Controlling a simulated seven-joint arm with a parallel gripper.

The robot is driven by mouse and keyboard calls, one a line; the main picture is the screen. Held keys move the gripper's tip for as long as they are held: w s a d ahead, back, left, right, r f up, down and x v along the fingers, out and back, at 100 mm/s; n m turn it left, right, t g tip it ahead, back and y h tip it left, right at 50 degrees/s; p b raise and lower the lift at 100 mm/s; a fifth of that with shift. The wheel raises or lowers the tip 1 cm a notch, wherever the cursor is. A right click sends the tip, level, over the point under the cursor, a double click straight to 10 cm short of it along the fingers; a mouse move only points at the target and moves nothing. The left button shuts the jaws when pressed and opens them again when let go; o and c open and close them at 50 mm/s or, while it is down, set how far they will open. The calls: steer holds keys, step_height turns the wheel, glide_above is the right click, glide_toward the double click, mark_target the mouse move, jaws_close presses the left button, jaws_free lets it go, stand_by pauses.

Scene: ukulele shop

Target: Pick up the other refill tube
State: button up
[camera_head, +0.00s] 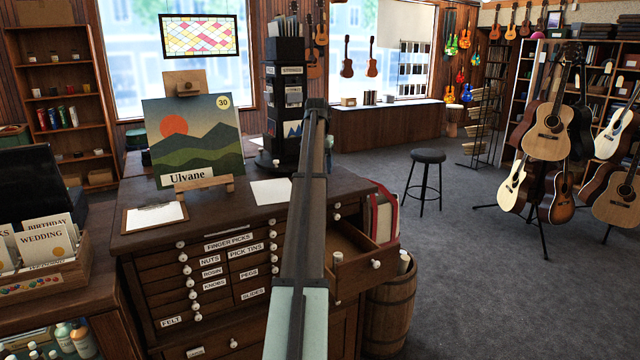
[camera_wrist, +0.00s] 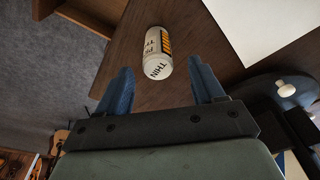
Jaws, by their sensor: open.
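In the wrist view a white refill tube (camera_wrist: 158,45) with orange stripes and black lettering is at the wooden cabinet top, its end marked THIN facing the camera. I cannot tell if it stands or lies. My gripper (camera_wrist: 163,85) is open and empty, its two blue fingers apart on either side just short of the tube's near end. In the head view my arm crosses the middle over the cabinet (camera_head: 150,222); it hides the tube and the fingers.
A paper sheet (camera_wrist: 268,25) and the black rack base (camera_wrist: 262,88) lie to the right in the wrist view. An open drawer (camera_head: 352,243) sticks out at the cabinet's right, above a barrel (camera_head: 392,310). A clipboard (camera_head: 155,216) and a painting (camera_head: 194,137) occupy the left.

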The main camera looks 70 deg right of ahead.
steer(key=shift+s+d+f, duration=0.1)
steer(key=shift+f, duration=1.2)
steer(key=shift+d+f, duration=0.1)
steer(key=shift+f, duration=1.2)
steer(key=c, duration=1.1)
steer(key=shift+r, duration=0.1)
